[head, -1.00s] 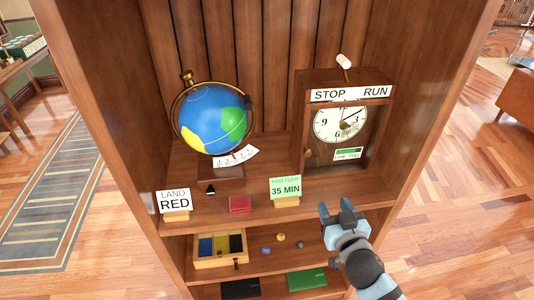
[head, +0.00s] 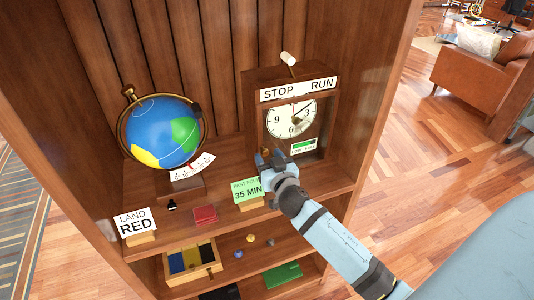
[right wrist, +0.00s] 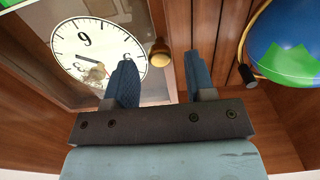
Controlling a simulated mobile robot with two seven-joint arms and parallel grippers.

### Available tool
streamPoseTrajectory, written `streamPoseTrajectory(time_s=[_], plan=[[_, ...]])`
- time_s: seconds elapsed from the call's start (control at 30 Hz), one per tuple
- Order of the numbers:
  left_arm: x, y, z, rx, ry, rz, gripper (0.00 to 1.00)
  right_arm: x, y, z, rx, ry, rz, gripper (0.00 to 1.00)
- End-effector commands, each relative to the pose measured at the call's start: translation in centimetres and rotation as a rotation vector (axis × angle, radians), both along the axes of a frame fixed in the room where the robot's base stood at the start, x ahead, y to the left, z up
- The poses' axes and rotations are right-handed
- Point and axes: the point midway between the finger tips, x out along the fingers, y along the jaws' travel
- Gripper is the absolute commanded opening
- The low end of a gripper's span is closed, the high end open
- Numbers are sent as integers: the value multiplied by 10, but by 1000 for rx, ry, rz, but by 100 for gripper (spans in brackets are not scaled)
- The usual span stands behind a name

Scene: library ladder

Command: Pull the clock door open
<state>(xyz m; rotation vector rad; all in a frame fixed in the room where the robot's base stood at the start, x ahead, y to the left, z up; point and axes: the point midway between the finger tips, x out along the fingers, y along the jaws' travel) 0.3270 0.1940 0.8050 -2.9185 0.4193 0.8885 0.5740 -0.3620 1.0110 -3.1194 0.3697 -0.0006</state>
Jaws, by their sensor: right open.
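The clock (head: 250,112) is a wooden case on the upper shelf, with a white dial (head: 291,118) behind its door; the door looks shut. In the right wrist view, the dial (right wrist: 92,48) is at upper left and the door's round brass knob (right wrist: 160,51) is at top centre. My right gripper (head: 268,157) is in front of the clock's lower left part and hides some of it. In the right wrist view, my right gripper (right wrist: 162,78) is open, and the knob appears in the gap between its fingertips, seemingly not gripped. My left gripper is out of view.
A globe (head: 165,133) stands left of the clock. A green "35 MIN" card (head: 246,190), a red block (head: 204,214) and a "LAND RED" card (head: 135,223) are along the shelf front. A STOP/RUN lever (head: 288,59) tops the clock. The lower shelf holds a divided tray (head: 208,271).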

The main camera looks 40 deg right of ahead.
Motion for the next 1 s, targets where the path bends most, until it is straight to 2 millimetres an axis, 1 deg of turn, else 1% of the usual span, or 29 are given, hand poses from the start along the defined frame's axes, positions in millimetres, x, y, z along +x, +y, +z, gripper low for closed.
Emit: streamPoseTrajectory(time_s=[0.03, 0.13, 0.43, 0.47, 0.5, 0.57, 0.6, 0.67, 0.7, 0.87, 1.0], plan=[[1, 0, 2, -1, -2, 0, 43, 5, -1, 1, -2, 0, 0, 50], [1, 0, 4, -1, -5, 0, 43, 11, -3, 0, -2, 0, 0, 50], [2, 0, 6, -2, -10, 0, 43, 13, -3, -1, -1, 1, 0, 50], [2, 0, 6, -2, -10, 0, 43, 13, -3, -1, -1, 1, 0, 48], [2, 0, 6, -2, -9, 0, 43, 13, -3, -1, -1, 1, 0, 38], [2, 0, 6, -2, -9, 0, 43, 13, -3, -1, -1, 1, 0, 24], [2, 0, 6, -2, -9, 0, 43, 13, -3, 0, -1, 1, 0, 15], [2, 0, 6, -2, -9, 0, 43, 13, -3, 0, -1, 1, 0, 2], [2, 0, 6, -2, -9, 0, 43, 13, -3, 0, 0, 1, 0, 0], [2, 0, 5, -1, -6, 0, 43, 12, -3, 0, 0, 1, 3, 0], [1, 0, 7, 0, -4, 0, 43, 7, -3, 1, -1, 1, 24, 0]])
